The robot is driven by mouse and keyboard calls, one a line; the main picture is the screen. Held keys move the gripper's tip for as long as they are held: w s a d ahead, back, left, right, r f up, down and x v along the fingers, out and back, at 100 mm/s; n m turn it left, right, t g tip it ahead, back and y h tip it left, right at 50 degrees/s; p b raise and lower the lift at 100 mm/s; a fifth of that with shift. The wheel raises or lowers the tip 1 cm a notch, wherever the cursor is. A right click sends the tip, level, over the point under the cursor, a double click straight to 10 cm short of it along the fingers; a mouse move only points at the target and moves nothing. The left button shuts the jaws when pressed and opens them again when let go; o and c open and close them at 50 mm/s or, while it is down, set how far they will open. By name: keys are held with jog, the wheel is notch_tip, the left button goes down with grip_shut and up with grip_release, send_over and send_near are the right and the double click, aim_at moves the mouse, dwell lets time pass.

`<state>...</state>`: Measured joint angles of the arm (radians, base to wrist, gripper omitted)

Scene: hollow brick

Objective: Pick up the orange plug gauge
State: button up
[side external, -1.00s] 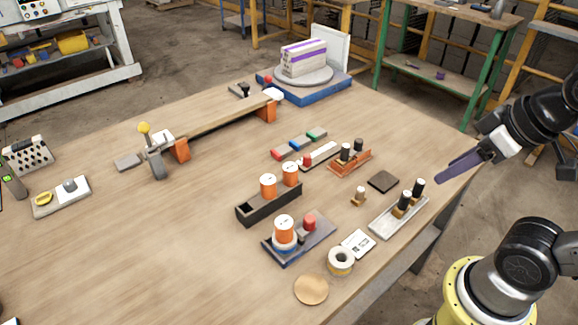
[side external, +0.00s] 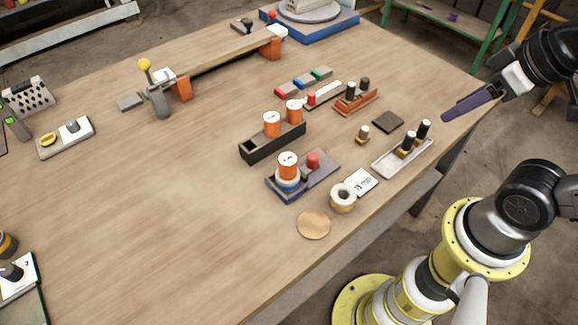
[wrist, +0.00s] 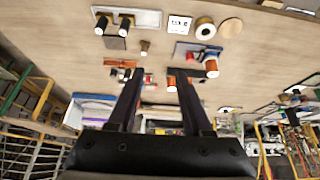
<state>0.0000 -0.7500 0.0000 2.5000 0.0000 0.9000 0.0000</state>
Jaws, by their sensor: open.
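Several orange cylinders with white tops stand on the table; I cannot tell which one the task calls the orange plug gauge. Two orange cylinders (side external: 272,124) stand in a dark rack (side external: 262,146). Another orange cylinder (side external: 287,165) stands on a white-and-blue ring on a dark base (side external: 318,177), beside a red knob (side external: 313,160). In the wrist view one orange cylinder (wrist: 212,69) shows right of my fingers, and another (wrist: 171,84) is partly hidden by the right finger. My gripper (wrist: 156,75) is open and empty, above the table's right side (side external: 446,118).
An orange holder (side external: 357,102) with dark-topped pieces and a grey tray (side external: 402,158) with black-topped pieces stand nearer my gripper. A small brass piece (side external: 363,134), dark pad (side external: 388,122), tape roll (side external: 342,197) and tan disc (side external: 313,224) lie nearby. The table's left middle is clear.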

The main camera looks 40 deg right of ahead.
jog(key=o, duration=0.5)
jog(key=shift+o, duration=0.2)
